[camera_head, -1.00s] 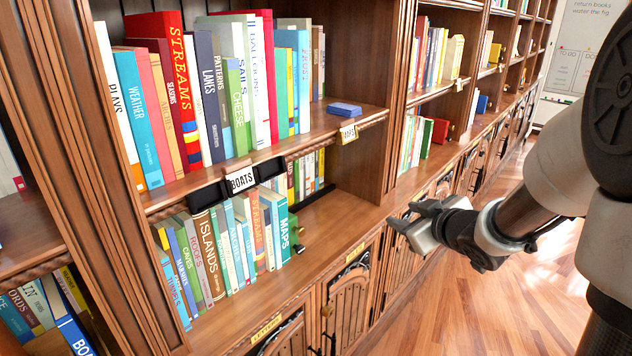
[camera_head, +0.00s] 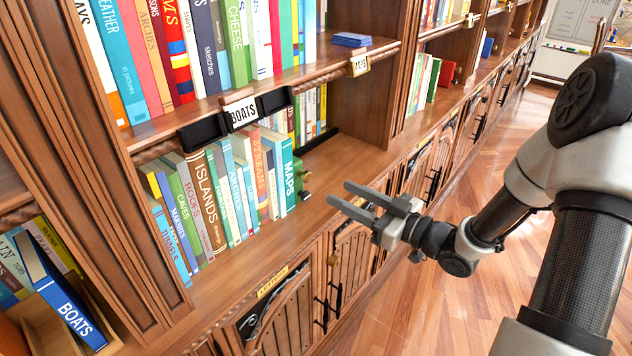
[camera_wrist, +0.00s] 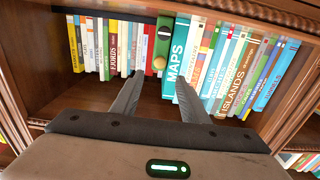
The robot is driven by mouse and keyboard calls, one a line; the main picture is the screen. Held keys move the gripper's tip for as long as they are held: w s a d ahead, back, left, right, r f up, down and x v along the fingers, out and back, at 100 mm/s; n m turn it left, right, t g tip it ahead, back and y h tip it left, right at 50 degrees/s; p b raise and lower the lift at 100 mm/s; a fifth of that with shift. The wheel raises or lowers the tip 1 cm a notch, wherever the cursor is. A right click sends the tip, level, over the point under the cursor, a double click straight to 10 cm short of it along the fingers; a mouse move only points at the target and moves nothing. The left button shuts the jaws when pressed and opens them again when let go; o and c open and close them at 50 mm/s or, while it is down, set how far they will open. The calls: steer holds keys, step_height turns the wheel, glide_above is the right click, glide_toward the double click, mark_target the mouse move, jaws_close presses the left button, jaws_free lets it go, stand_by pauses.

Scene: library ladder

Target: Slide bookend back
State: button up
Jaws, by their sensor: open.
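In the wrist view the bookend (camera_wrist: 162,45) stands upright just left of the MAPS book (camera_wrist: 177,52). My gripper (camera_head: 340,193) is open and empty, in front of the shelf and to the right of the bookend. In the wrist view my gripper (camera_wrist: 160,77) has its two fingers spread, pointing at the bookend with a gap left. The bookend's base is not clear.
A second row of books (camera_wrist: 105,45) stands farther back. Bare lower shelf (camera_head: 345,160) lies right of the bookend. The upper shelf with its BOATS label (camera_head: 242,113) overhangs. A blue BOATS book (camera_head: 65,305) leans in a wooden tray at lower left.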

mark_target(309, 176)
steer(key=x, duration=0.9)
steer(key=shift+w+a+b, duration=0.15)
steer(key=shift+b, duration=0.2)
jaws_close()
